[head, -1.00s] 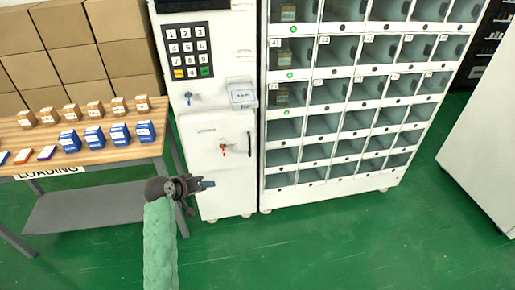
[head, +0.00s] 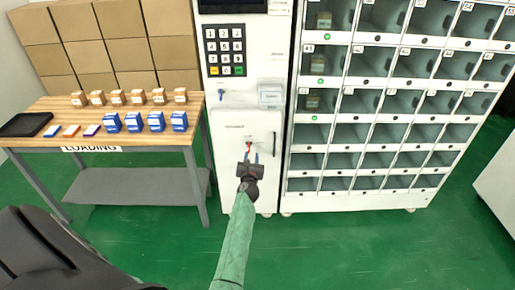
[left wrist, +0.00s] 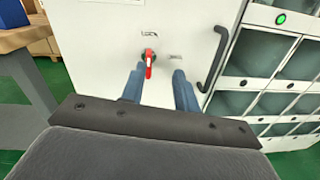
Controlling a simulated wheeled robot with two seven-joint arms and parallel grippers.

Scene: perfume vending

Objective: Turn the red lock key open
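The red lock key (left wrist: 149,60) sits in a lock on the white lower door (left wrist: 100,25) of the vending machine. It stands about upright, its red grip hanging down. In the head view the key (head: 248,146) shows small, just beyond my left gripper. My left gripper (head: 251,160) faces the door with its fingers apart. In the left wrist view the left gripper (left wrist: 158,82) has one blue-grey finger on each side below the key, with a gap between them and nothing held. Whether the fingertips reach the key's depth is unclear. My right gripper is not in view.
A black door handle (left wrist: 215,58) is right of the key. A keypad (head: 225,50) and a blue key (head: 221,93) are above on the cabinet. A locker grid (head: 375,110) stands to the right. A wooden table (head: 75,112) with small boxes is at left.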

